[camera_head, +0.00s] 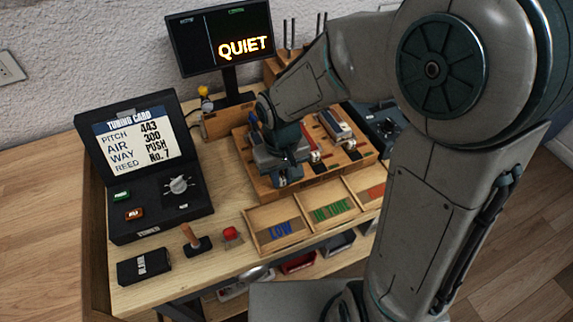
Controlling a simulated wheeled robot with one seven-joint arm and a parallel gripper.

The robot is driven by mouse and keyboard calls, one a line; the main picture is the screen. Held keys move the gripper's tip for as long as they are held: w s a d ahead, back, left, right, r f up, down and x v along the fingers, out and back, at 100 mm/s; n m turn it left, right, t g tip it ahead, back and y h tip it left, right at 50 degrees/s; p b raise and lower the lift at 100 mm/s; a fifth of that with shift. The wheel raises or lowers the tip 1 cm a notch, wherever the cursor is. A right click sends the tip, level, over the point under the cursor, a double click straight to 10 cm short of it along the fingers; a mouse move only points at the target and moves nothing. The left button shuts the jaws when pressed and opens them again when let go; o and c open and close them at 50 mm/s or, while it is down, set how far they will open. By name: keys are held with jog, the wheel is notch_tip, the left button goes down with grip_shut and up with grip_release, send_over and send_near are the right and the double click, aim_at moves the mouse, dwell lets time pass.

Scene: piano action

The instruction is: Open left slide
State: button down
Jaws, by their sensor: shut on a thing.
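A wooden fixture (346,170) stands on the workbench and carries slide units side by side. My gripper (287,172) is down over its left part and shut on the left slide, which is mostly hidden behind the gripper and wrist. How far the left slide is open cannot be told.
A tray (262,216) with compartments marked LOW and IN TUNE lies in front of the fixture. A tuning-card console (142,165) stands left. A red button (231,234), a wooden-handled stamp (194,240) and a black box (145,266) are at the front. A monitor (222,40) reads QUIET.

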jog(key=shift+s, duration=0.15)
jog(key=c, duration=1.3)
grip_release()
jog(key=shift+s, duration=0.1)
notch_tip(320, 180, up, 14)
jog(key=shift+f+p, duration=0.1)
jog(key=shift+p, duration=0.25)
jog(key=s+d+m+t, duration=0.1)
jog(key=s+d, duration=0.1)
jog(key=d, duration=0.2)
jog(key=s+d+f+m+t, duration=0.1)
jog(key=s+d, duration=0.2)
jog(key=d, duration=0.2)
jog(key=s+d+f+m+t, duration=0.1)
jog(key=s+d+m, duration=0.1)
jog(key=d, duration=0.3)
jog(key=shift+s, duration=0.5)
